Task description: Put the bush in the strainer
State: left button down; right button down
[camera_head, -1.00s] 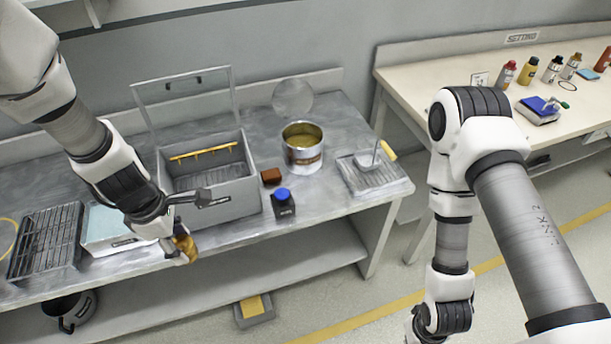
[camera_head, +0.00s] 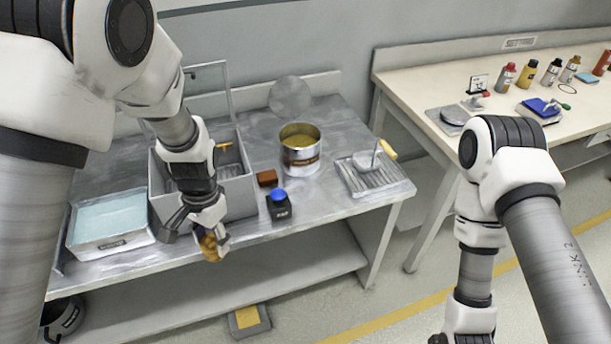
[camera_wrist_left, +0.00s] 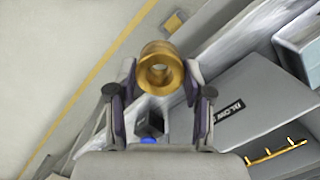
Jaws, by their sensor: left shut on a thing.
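My left gripper (camera_head: 208,236) is shut on the brass bush (camera_head: 209,247), holding it in the air in front of the bench's front edge. In the left wrist view the bush (camera_wrist_left: 160,53) is a gold ring with a central hole, between the two fingers of the left gripper (camera_wrist_left: 160,80). The grey box (camera_head: 236,202) with a raised clear lid stands behind the gripper; my forearm hides part of it. I cannot tell for sure which thing is the strainer. Of my right arm only links show; its gripper is out of view.
A white tray of pale blue liquid (camera_head: 110,243) stands left of the box. A black block with a blue button (camera_head: 279,206), a brown block (camera_head: 267,178), an open can (camera_head: 301,158) and a ribbed tray (camera_head: 393,182) stand to the right.

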aim_at(365, 164)
jog(key=i+z, duration=0.35)
jog(key=i+j+z, duration=0.1)
jog(key=i+z, duration=0.25)
jog(key=i+j+z, duration=0.2)
jog(key=i+z, duration=0.15)
